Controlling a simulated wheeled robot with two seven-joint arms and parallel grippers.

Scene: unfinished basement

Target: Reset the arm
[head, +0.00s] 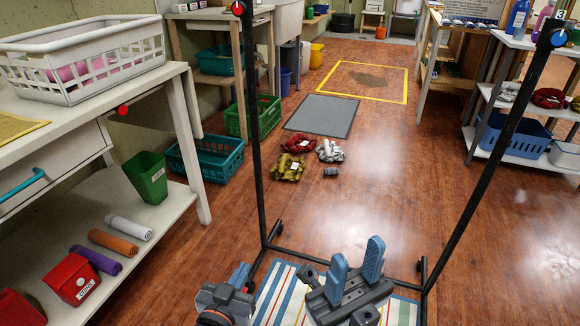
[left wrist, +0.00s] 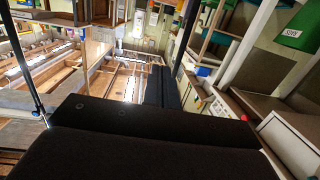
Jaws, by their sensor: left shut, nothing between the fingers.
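My left gripper (head: 239,277) shows at the bottom middle of the head view, low in front of me, shut and holding nothing. My right gripper (head: 356,268) is just to its right, with two blue fingers standing apart and nothing between them. Neither gripper touches an object. A striped mat (head: 290,293) lies on the floor below both grippers.
A black wheeled frame (head: 257,130) surrounds the grippers, with uprights on both sides. A white workbench (head: 185,90) with a white basket (head: 105,85) stands left. Shelves (head: 485,92) stand right. Several bundles (head: 288,167) and a grey mat (head: 322,115) lie ahead. Floor right of centre is clear.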

